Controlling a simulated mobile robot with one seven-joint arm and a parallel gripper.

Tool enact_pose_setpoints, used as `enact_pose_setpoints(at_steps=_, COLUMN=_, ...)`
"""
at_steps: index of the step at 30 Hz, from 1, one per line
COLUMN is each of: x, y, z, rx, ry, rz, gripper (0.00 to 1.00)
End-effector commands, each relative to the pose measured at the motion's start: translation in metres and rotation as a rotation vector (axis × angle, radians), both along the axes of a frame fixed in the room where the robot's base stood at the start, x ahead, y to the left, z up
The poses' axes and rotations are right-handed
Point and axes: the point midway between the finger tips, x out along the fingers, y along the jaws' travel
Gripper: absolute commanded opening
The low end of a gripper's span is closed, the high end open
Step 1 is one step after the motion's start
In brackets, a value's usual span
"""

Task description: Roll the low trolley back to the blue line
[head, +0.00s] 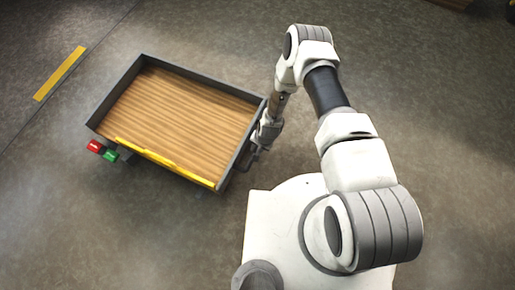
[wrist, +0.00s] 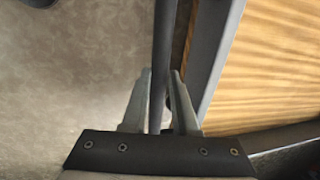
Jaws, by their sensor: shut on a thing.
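The low trolley (head: 222,92) has a wooden deck inside a dark grey rim, with a yellow strip along its near edge. It stands on the floor left of my arm. In the wrist view its rim (wrist: 215,65) and wood deck are on the right. My gripper (head: 254,151) is at the trolley's right end, beside the rim. In the wrist view my gripper (wrist: 160,73) has one finger on each side of a dark handle bar (wrist: 163,40) and is shut on it. No blue line shows in either view.
A yellow line (head: 60,73) is painted on the grey floor left of the trolley. The floor around the trolley's left and far sides looks clear.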

Motion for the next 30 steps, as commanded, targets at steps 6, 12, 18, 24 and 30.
enact_pose_setpoints(at_steps=6, x=-0.003, y=-0.007, z=-0.001, rx=-0.011, ry=0.008, rz=-0.001, gripper=0.0)
enact_pose_setpoints(at_steps=12, x=-0.003, y=-0.007, z=-0.001, rx=-0.01, ry=0.007, rz=-0.002, gripper=0.54)
enact_pose_setpoints(at_steps=18, x=-0.002, y=-0.005, z=0.0, rx=-0.008, ry=0.005, rz=-0.001, gripper=0.57)
enact_pose_setpoints(at_steps=24, x=-0.002, y=-0.006, z=0.01, rx=-0.006, ry=0.004, rz=-0.001, gripper=0.57)
enact_pose_setpoints(at_steps=30, x=-0.004, y=-0.012, z=0.051, rx=-0.006, ry=0.004, rz=-0.002, gripper=0.57)
